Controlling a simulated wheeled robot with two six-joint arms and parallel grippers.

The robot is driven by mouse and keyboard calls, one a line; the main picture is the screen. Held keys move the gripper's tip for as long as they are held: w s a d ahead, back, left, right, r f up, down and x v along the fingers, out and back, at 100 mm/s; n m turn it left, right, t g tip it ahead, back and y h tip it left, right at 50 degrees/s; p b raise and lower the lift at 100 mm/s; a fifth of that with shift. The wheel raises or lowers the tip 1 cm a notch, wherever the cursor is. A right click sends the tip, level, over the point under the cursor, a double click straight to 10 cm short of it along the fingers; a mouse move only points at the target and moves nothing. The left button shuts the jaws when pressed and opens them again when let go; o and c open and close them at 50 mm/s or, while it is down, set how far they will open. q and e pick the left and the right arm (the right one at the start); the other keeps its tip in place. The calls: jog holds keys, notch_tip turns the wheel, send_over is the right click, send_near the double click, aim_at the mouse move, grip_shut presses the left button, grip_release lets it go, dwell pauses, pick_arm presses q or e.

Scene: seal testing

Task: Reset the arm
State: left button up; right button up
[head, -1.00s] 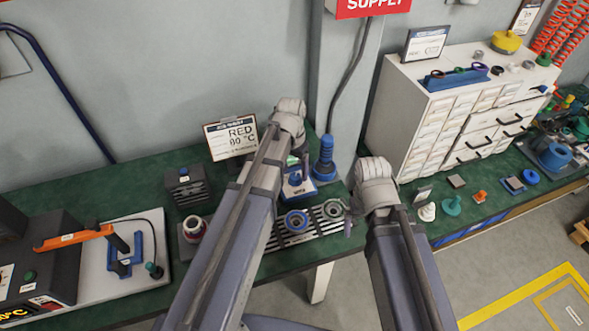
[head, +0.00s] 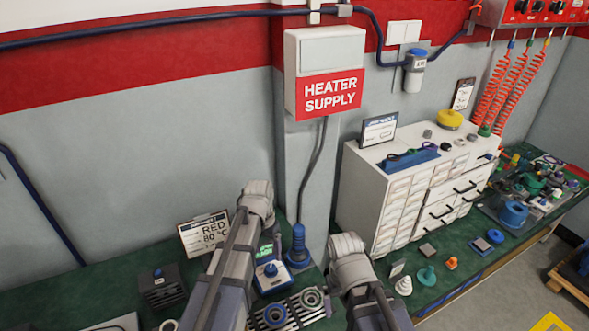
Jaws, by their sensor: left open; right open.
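My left arm comes up from the bottom centre, and its wrist with the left gripper (head: 258,203) is in front of the wall above the bench. My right arm is lower and to the right, with the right gripper (head: 348,260) near the front of the drawer cabinet. Both grippers are open. Their fingers are mostly hidden behind the wrists, and I see nothing held in either one.
The green bench (head: 85,290) runs below. A small device with a blue knob (head: 270,270), a slotted rack (head: 290,308) and a blue stepped post (head: 298,245) stand around my arms. A white drawer cabinet (head: 385,195) stands at right, beyond a wall column.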

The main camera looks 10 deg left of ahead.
aim_at(270, 268)
pick_arm(q)
jog(key=shift+d+f+b, duration=0.15)
jog(key=shift+f+b, duration=3.55)
jog(key=shift+f, duration=0.15)
pick_arm(e)
jog(key=shift+f, duration=3.85)
pick_arm(q)
jog(key=shift+r, duration=0.1)
pick_arm(e)
jog(key=shift+r, duration=0.1)
